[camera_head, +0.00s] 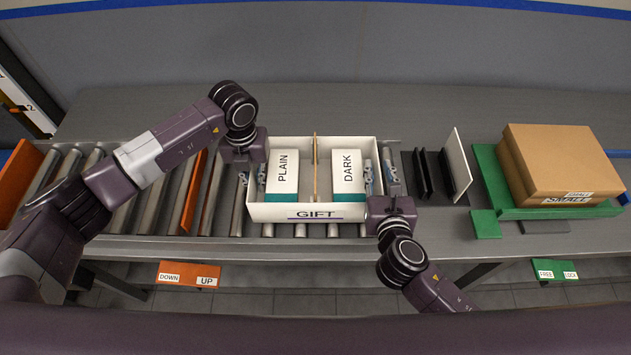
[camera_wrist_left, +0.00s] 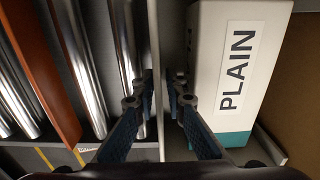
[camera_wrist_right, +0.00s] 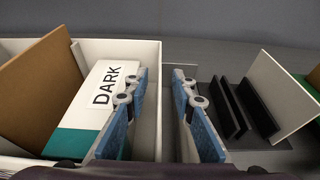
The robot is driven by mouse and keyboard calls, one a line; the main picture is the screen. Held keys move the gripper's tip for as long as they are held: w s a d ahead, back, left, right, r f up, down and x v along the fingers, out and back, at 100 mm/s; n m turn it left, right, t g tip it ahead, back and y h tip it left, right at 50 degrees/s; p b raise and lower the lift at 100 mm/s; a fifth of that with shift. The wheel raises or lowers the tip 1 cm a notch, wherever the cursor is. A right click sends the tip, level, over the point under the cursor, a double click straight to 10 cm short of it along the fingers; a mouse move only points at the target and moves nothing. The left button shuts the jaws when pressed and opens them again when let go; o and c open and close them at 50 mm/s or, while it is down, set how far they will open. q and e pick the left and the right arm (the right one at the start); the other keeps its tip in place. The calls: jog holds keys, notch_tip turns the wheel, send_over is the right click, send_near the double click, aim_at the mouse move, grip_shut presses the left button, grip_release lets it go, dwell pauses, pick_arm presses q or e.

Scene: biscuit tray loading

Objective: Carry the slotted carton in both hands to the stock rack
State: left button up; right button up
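The white slotted carton (camera_head: 315,211), labelled GIFT, sits on the rollers in the head view. A brown divider (camera_head: 315,165) separates a PLAIN box (camera_head: 284,178) on the left from a DARK box (camera_head: 347,178) on the right. My left gripper (camera_head: 252,176) is open, its fingers on either side of the carton's left wall (camera_wrist_left: 156,60). My right gripper (camera_head: 380,172) is open, its fingers on either side of the right wall. In both wrist views, gaps show between the fingers and the wall. I cannot make out a stock rack.
Orange plates (camera_head: 194,190) stand among the rollers at left. Right of the carton are black upright plates (camera_head: 433,174) and a white panel (camera_head: 458,160). Further right, a brown SMALL box (camera_head: 560,160) lies on a green tray (camera_head: 487,165). The grey surface behind is clear.

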pick_arm(q)
jog(key=shift+c, duration=0.7)
pick_arm(e)
jog(key=shift+w, duration=0.1)
jog(key=shift+c, duration=0.6)
pick_arm(q)
grip_shut()
pick_arm(e)
jog(key=shift+c, duration=1.2)
grip_shut()
pick_arm(q)
jog(key=shift+w+r, duration=0.1)
